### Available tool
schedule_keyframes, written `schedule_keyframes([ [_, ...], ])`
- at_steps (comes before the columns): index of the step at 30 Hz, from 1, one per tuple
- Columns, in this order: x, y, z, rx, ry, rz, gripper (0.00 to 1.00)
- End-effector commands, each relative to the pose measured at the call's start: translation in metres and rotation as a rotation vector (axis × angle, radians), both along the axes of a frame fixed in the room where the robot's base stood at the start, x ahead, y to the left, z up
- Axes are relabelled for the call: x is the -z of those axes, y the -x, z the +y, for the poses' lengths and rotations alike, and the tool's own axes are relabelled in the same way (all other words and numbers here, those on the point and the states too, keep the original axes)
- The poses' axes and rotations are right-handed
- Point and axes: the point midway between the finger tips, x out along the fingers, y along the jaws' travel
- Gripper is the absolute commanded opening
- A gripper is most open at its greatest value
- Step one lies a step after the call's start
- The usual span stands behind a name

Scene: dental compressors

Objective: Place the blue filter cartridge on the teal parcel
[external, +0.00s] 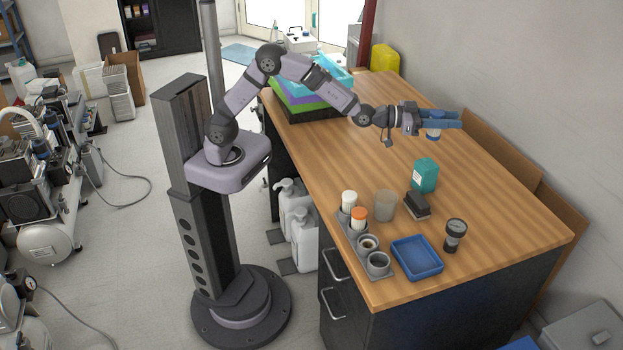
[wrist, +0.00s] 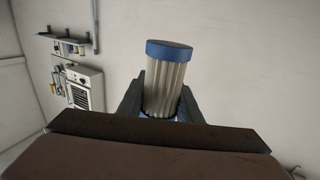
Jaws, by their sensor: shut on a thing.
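My gripper (external: 446,119) is shut on the blue filter cartridge (external: 434,130), holding it in the air above the back part of the wooden bench. In the wrist view, the cartridge (wrist: 167,78) shows a pleated whitish body with a blue end cap, between the two dark fingers. Its other end is partly hidden behind my gripper. The teal parcel (external: 425,175) stands upright on the bench, lower in the external view and slightly left of the cartridge. My gripper and the cartridge are apart from it.
A dark block (external: 417,206) lies close in front of the parcel. A translucent cup (external: 384,205), a gauge (external: 455,235), a blue tray (external: 417,257) and a grey holder (external: 366,249) with jars stand nearby. Stacked crates (external: 300,105) are at the back left. The bench's right side is clear.

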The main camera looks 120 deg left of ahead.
Motion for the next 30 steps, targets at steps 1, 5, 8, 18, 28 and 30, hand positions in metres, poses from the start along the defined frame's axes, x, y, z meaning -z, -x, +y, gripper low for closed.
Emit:
schedule_keyframes([
  [1, 0.006, 0.000, 0.000, 0.000, 0.001, 0.003, 0.07],
  [5, 0.026, 0.000, 0.000, 0.001, 0.002, 0.005, 0.07],
  [8, 0.041, 0.000, 0.000, 0.001, 0.001, 0.004, 0.07],
  [18, 0.058, 0.000, 0.000, 0.000, 0.000, -0.001, 0.07],
  [28, 0.091, 0.000, 0.000, 0.000, 0.001, 0.003, 0.07],
  [30, 0.093, 0.000, 0.000, 0.000, 0.000, 0.000, 0.07],
])
